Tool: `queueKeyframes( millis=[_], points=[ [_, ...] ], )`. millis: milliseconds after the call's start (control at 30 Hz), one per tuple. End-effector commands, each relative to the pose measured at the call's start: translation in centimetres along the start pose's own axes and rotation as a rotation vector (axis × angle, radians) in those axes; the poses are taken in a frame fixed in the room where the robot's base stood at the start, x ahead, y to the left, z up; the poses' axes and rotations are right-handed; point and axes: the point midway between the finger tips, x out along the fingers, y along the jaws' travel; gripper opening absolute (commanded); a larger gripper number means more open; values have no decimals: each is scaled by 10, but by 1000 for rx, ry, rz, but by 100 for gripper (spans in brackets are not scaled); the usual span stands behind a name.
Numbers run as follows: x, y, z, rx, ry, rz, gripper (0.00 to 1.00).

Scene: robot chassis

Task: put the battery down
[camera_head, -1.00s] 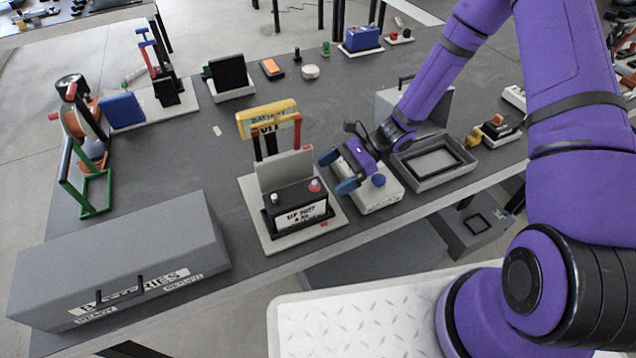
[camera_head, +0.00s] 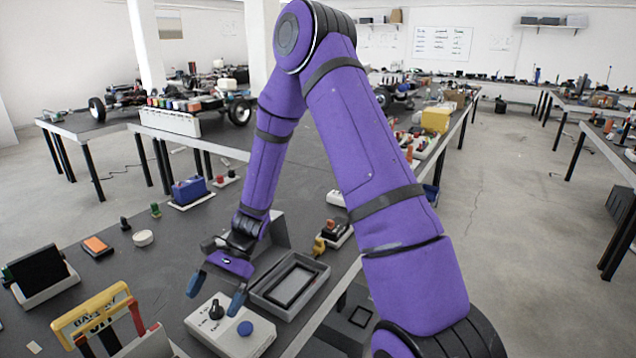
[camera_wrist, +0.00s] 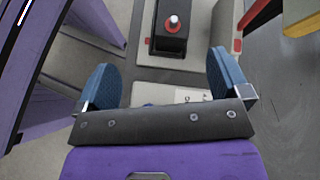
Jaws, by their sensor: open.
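A black battery (camera_wrist: 170,42) with a red-and-white terminal sits on a pale base plate (camera_wrist: 223,25) with red marks, ahead of my fingers in the wrist view. The head view cuts the battery off; only the red and yellow upright handles (camera_head: 95,315) by it show at lower left. My gripper (camera_head: 216,292) is open, its blue fingers apart and nothing held between them. It hovers at a pale box (camera_head: 232,332) with a black knob and a blue button. In the wrist view my open gripper (camera_wrist: 165,82) has the battery beyond its fingertips, apart from them.
An open grey case (camera_head: 262,296) lies right of the pale box. A blue battery-like block (camera_head: 190,190) stands farther back. A black panel on a stand (camera_head: 38,275), an orange-topped block (camera_head: 96,245) and a white disc (camera_head: 143,238) are at left. Bare table lies between.

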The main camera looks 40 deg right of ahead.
Motion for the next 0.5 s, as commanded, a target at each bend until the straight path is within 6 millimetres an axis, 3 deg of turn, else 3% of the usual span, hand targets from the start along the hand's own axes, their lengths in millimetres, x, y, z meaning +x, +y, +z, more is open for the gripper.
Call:
queueKeyframes(
  millis=[500],
  points=[
    [-94,30,110,-437,393,184,95]
  ],
)
